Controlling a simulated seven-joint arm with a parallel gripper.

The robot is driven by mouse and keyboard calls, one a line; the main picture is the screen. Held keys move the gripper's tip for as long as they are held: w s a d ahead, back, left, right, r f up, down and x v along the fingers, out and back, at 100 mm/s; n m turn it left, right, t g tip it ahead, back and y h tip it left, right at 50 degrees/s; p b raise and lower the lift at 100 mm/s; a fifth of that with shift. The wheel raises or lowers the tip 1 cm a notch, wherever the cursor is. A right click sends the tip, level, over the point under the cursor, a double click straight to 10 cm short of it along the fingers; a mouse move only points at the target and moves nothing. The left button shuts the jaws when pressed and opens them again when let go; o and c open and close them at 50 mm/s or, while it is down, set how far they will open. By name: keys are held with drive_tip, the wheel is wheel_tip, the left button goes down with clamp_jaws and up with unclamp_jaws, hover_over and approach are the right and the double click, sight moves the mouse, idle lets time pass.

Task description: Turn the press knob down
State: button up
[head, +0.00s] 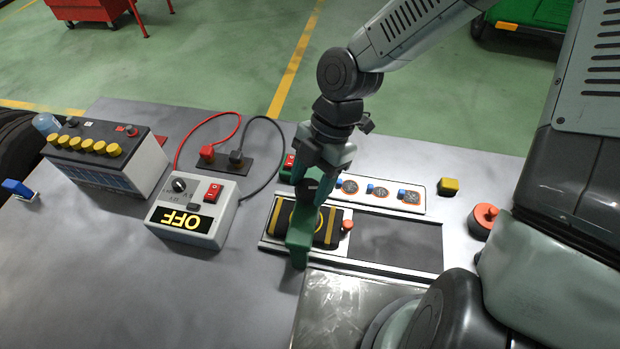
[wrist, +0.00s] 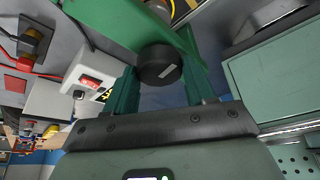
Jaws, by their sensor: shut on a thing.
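The press knob is a dark round cylinder with a pale mark on its face, in the upper middle of the wrist view (wrist: 158,62). My gripper (wrist: 160,80) has a finger on each side of the knob and is shut on it. In the head view my gripper (head: 316,182) points down over the green press (head: 300,243), and it mostly hides the knob there. The green press part also crosses the top of the wrist view (wrist: 115,22). Beneath it is a black block with yellow stripes (head: 326,228).
A control box (head: 196,211) reading OFF stands to the left, with a battery-like unit (head: 105,156) beyond it. Red and black cables loop behind the box. A strip with small blue parts (head: 380,193), a yellow button (head: 448,187) and a red-orange knob (head: 484,219) lie right.

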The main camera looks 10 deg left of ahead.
sight(312, 188)
drive_tip(key=m+t, duration=0.1)
drive_tip(key=m, duration=0.2)
drive_tip(key=m+t+y, duration=0.1)
drive_tip(key=m, duration=0.2)
drive_tip(key=shift+s+d+m, duration=0.15)
drive_tip(key=shift+m, duration=0.15)
drive_tip(key=m+t, duration=0.1)
drive_tip(key=m, duration=0.1)
drive_tip(key=m+t+y, duration=0.1)
drive_tip(key=m, duration=0.2)
drive_tip(key=shift+s, duration=0.1)
drive_tip(key=shift+m, duration=0.4)
drive_tip(key=o, duration=1)
drive_tip(key=shift+r, duration=0.1)
wheel_tip(312, 188, up, 8)
drive_tip(key=shift+r, duration=0.9)
